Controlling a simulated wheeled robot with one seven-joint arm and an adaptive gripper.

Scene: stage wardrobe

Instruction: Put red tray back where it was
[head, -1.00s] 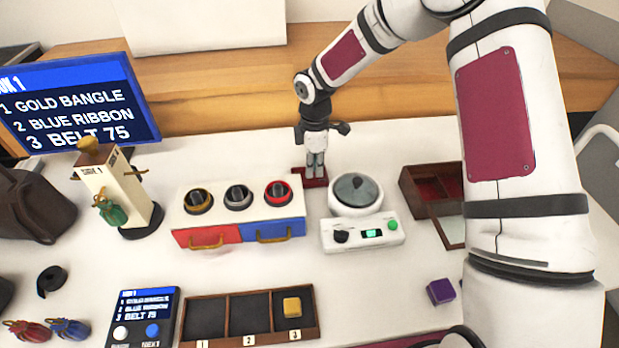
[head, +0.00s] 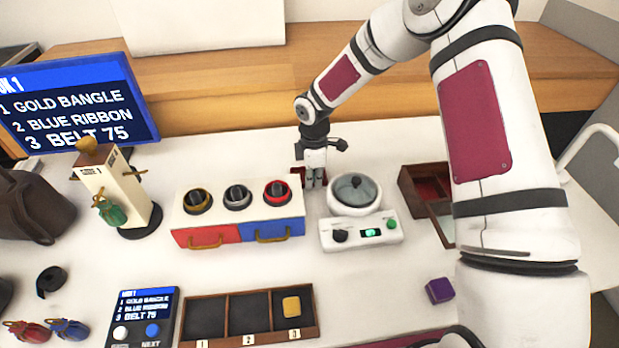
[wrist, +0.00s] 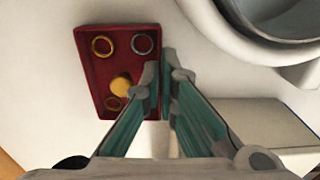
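The red tray (wrist: 92,75) shows in the wrist view with several small things in it: a gold ring (wrist: 102,46), a silver ring (wrist: 142,43) and yellow pieces near its lower end. My gripper (wrist: 163,78) has its fingers close together at the tray's right wall, one on each side, and appears shut on that wall. In the head view my gripper (head: 316,184) points down behind the right end of the drawer unit. The tray (head: 297,174) is there mostly hidden by the fingers and the unit; I cannot tell whether it touches the table.
The drawer unit (head: 238,214) with three dials stands left of the gripper. A white scale with a round bowl (head: 354,191) is close on the right. An open wooden box (head: 410,188) is farther right. A three-compartment tray (head: 250,336) and purple cube (head: 439,290) are in front.

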